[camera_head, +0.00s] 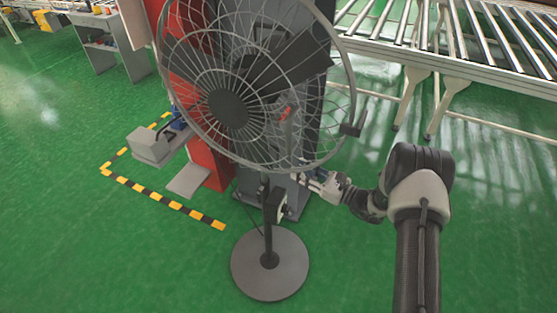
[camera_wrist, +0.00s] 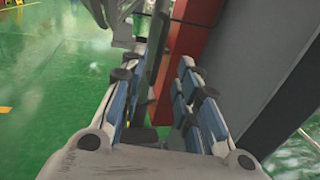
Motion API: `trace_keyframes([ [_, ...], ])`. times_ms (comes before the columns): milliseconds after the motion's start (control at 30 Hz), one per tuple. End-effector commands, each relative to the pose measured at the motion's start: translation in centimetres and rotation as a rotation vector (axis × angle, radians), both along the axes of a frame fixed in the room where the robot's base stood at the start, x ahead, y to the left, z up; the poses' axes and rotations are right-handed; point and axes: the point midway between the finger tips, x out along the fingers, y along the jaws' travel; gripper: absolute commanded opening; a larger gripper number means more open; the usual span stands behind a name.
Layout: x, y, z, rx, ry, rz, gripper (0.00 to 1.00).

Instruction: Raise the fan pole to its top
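A standing fan has a large grey wire cage (camera_head: 228,108) tilted upward, a short dark fan pole (camera_head: 268,235) and a round grey base (camera_head: 270,268) on the green floor. A dark housing (camera_head: 272,203) sits on the pole below the cage. My gripper (camera_head: 308,178) is just right of the pole, under the lower rim of the cage, pointing left. In the wrist view, its two blue-padded fingers (camera_wrist: 168,100) stand apart. A grey fan part (camera_wrist: 152,55) shows by the left finger; I cannot tell whether it touches. The cage partly hides the fingertips in the head view.
A red and grey cabinet (camera_head: 205,160) stands close behind the fan. A roller conveyor (camera_head: 480,65) is at the upper right. Yellow-black floor tape (camera_head: 160,197) and a grey box (camera_head: 150,147) lie to the left. The floor in front is clear.

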Motion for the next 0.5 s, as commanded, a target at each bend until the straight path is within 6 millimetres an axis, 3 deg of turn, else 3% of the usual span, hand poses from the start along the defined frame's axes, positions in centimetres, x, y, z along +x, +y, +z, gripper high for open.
trace_keyframes([
  [233,2.7,4.8,-0.1,-0.001,-0.003,0.004,0.29],
  [500,4.7,7.9,-0.1,-0.001,-0.001,0.001,0.29],
])
